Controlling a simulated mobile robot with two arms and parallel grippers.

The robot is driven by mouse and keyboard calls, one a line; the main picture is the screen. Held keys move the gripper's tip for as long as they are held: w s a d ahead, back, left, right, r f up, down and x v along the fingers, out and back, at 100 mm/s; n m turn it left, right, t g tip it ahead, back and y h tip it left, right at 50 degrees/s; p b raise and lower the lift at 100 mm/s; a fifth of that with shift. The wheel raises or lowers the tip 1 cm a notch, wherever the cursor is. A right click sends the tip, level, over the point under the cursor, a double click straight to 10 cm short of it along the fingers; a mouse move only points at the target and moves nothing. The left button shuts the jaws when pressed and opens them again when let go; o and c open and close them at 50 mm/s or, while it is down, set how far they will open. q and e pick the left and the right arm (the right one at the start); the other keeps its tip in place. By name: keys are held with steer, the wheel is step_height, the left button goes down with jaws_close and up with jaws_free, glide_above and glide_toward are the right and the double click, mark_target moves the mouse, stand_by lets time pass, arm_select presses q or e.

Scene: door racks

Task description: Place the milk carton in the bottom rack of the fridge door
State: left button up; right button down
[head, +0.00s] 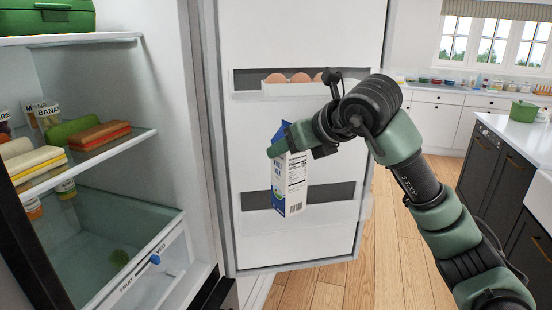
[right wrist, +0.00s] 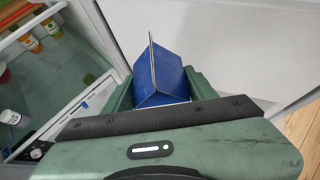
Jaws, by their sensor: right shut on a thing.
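The milk carton (head: 291,185) is blue and white and hangs upright in front of the fridge door (head: 310,40). My right gripper (head: 284,138) is shut on the carton near its top. In the right wrist view the carton's blue gabled top (right wrist: 160,80) sits between the green fingers (right wrist: 158,90). The bottom rack (head: 335,215) of the door is a clear bin against a dark grey strip. The carton's lower end overlaps this rack in the head view; I cannot tell whether it is inside the bin or in front of it. My left gripper is not in view.
The upper door rack (head: 290,88) holds several eggs. The open fridge at left has shelves with food (head: 75,145) and a clear drawer (head: 150,265). A dark counter (head: 500,160) stands at right. Wooden floor (head: 395,260) is clear beside the door.

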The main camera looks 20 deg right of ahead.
mark_target(275, 167)
steer(key=w+a+p, duration=0.2)
steer(key=w, duration=0.4)
steer(key=f+p, duration=0.1)
steer(key=f, duration=0.2)
steer(key=f+p, duration=0.1)
steer(key=f, duration=0.2)
steer(key=shift+s+d+f, duration=0.15)
steer(key=shift+d+f, duration=0.05)
steer(key=shift+f, duration=0.15)
steer(key=shift+f, duration=0.1)
steer(key=shift+c, duration=2.4)
jaws_free()
steer(key=shift+s+f, duration=0.1)
steer(key=shift+f, duration=0.05)
